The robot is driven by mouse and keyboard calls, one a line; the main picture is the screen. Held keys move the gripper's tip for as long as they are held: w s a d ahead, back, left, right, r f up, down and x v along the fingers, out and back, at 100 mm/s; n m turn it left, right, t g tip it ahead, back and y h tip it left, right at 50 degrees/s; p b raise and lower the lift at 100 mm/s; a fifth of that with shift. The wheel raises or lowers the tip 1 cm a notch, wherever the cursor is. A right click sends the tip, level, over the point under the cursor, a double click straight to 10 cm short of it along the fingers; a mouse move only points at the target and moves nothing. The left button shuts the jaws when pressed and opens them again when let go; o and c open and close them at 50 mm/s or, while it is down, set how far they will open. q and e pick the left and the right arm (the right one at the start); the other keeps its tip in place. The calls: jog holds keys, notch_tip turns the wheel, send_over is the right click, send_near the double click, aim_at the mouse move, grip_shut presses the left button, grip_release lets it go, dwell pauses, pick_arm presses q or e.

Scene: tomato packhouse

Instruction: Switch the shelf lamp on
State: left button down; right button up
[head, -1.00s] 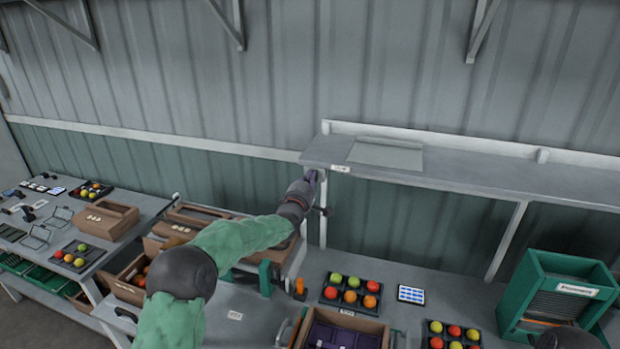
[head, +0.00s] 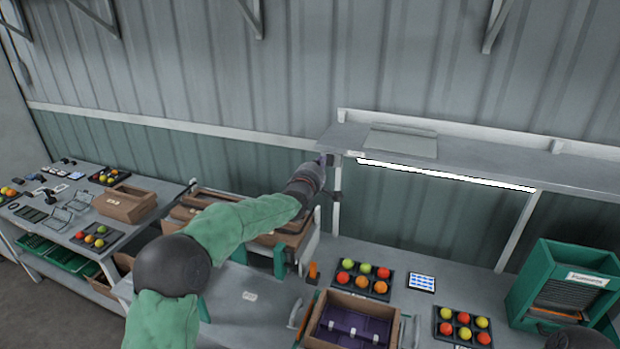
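The shelf lamp (head: 445,175) is a long thin strip under the front edge of the grey shelf (head: 480,166). It glows bright white. My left gripper (head: 325,162) is at the shelf's left front corner, beside a small white label (head: 356,154). The gripper is small and dark here, and I cannot tell whether its fingers are open or shut. Any switch at that corner is hidden behind the gripper. My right gripper is not in view.
Below the shelf, the bench holds trays of tomatoes (head: 361,292), a small tablet (head: 421,282), a cardboard box (head: 385,326) with a purple insert and a green machine (head: 540,262). A second bench (head: 150,228) with boxes and trays stands at left. A flat grey sheet (head: 402,143) lies on the shelf.

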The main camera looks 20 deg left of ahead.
pick_arm(q)
jog(key=s+b, duration=0.1)
jog(key=s, duration=0.6)
jog(key=shift+r, duration=0.3)
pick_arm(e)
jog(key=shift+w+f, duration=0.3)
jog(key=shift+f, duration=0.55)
